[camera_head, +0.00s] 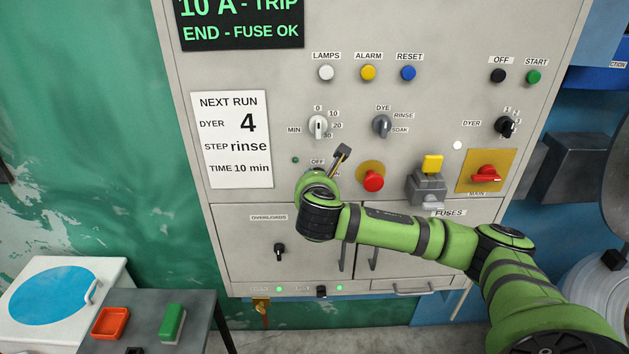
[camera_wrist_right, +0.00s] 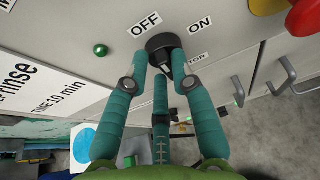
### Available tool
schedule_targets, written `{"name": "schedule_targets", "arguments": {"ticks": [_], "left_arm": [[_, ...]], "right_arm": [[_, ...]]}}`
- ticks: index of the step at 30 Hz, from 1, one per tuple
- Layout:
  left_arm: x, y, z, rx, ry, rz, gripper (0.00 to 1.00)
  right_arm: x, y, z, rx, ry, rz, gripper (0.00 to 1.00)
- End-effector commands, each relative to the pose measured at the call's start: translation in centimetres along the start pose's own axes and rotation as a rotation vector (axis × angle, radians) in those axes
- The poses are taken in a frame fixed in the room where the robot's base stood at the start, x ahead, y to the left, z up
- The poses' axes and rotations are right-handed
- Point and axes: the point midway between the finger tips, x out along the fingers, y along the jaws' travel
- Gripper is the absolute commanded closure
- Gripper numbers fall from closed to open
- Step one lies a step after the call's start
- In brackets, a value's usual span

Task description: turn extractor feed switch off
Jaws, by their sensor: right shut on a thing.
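The extractor feed switch is a black round knob (camera_wrist_right: 159,42) on the grey panel, between an OFF label and an ON label in the right wrist view. A partly covered label ending in "TOR" sits beside it. My right gripper (camera_wrist_right: 164,72) has its teal fingers around the knob and is shut on it. I cannot tell clearly where the knob points. In the head view my right arm crosses the panel from the right, and my wrist (camera_head: 318,205) hides most of the knob and the fingers. My left gripper is not in view.
Near the knob are a small green lamp (camera_wrist_right: 101,50), a red mushroom button (camera_head: 373,181) on a yellow-brown disc and a grey box with a yellow top (camera_head: 431,164). A run card (camera_head: 232,140) is at left. Cabinet door handles stick out below. A table (camera_head: 190,320) stands lower left.

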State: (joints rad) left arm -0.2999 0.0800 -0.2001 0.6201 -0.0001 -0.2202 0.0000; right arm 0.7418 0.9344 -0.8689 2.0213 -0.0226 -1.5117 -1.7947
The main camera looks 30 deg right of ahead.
Motion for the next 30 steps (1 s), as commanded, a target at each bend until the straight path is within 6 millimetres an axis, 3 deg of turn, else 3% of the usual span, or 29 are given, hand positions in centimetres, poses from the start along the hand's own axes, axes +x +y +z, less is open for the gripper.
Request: {"name": "schedule_targets", "arguments": {"ticks": [1,20,21,22,30], "left_arm": [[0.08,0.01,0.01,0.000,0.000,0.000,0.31],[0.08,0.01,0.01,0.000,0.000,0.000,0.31],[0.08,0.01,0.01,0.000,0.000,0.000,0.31],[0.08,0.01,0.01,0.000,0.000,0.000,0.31],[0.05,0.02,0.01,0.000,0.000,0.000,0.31]], "right_arm": [[0.16,-0.15,-1.39,-0.013,0.031,-0.009,1.00],[0.15,-0.16,-1.39,-0.014,0.030,-0.009,1.00],[0.15,-0.16,-1.39,-0.014,0.030,-0.009,0.71],[0.15,-0.16,-1.39,-0.013,0.031,-0.009,0.59],[0.11,-0.12,-0.96,-0.010,0.022,-0.007,0.56]]}}
